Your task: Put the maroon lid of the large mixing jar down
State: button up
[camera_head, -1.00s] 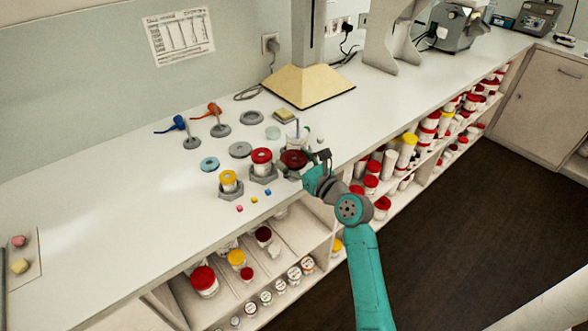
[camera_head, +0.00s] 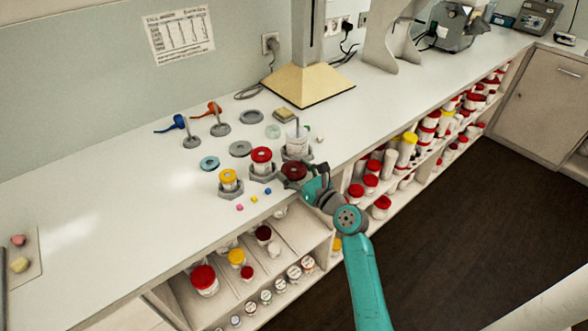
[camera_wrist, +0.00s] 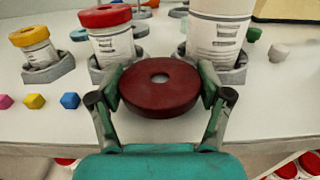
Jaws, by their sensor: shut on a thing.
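My gripper (camera_wrist: 160,97) is shut on the maroon lid (camera_wrist: 160,88), a dark red disc with a small grey hole in its middle. In the head view the lid (camera_head: 294,171) is at the front edge of the bench, in front of the large mixing jar (camera_head: 297,143). That jar is white, open at the top with a thin rod in it, and sits in a grey holder; it also shows behind the lid in the wrist view (camera_wrist: 216,35). The lid is apart from the jar. I cannot tell how high it is above the bench.
A red-lidded jar (camera_head: 261,160) and a yellow-lidded jar (camera_head: 228,181) stand in grey holders to the left. Small pink, yellow and blue cubes (camera_head: 254,199) lie in front of them. Grey discs (camera_head: 240,149) lie behind. The bench's left part (camera_head: 110,205) is mostly clear.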

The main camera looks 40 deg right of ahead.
jog(key=shift+f, duration=0.1)
jog(key=o, duration=1.1)
